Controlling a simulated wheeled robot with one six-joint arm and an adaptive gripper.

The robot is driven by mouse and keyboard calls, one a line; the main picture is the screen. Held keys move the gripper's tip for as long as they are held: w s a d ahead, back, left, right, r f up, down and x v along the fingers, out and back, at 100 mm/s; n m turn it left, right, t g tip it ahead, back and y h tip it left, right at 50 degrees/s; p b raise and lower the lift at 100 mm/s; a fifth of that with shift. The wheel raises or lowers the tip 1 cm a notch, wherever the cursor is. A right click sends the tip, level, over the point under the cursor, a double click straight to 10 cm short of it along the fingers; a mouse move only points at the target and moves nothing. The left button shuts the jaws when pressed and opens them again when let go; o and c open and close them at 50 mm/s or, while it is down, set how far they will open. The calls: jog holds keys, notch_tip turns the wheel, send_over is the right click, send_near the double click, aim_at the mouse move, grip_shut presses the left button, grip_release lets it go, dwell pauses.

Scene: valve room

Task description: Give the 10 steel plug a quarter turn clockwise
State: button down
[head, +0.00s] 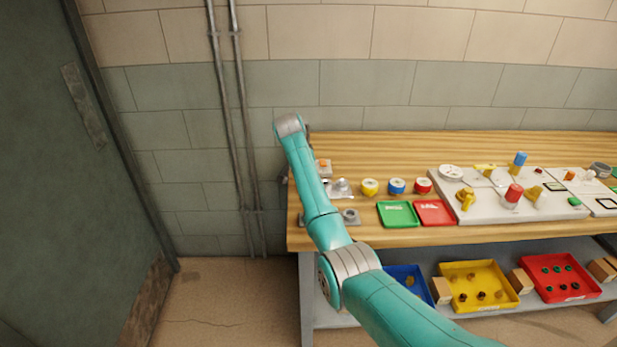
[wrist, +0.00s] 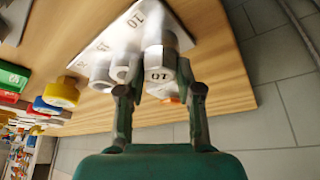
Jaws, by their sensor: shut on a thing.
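The 10 steel plug (wrist: 159,52) shows in the wrist view as a silvery cylinder with "10" on its near face. My gripper (wrist: 158,86) is shut on it, one finger on each side. The plug stands by a pale plate (wrist: 118,32) that carries "10" marks. In the head view my arm hides my gripper and the held plug; some small steel parts (head: 342,187) show beside the arm at the bench's left end.
The wooden bench (head: 400,145) holds yellow (head: 370,187), blue (head: 397,186) and red (head: 423,186) round pieces, then green (head: 398,213) and red (head: 435,212) trays. A grey board (head: 490,208) with coloured parts lies farther right. Pipes (head: 241,120) run up the wall.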

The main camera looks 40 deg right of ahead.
jog(key=shift+s+f, duration=0.15)
jog(key=shift+f, duration=0.25)
jog(key=c, duration=0.7)
grip_release()
jog(key=shift+r, duration=0.15)
jog(key=shift+w+r, duration=0.1)
jog(key=shift+w, duration=0.1)
jog(key=o, duration=0.3)
jog(key=shift+o, duration=0.2)
jog(key=shift+r, duration=0.15)
jog(key=shift+r, duration=3.9)
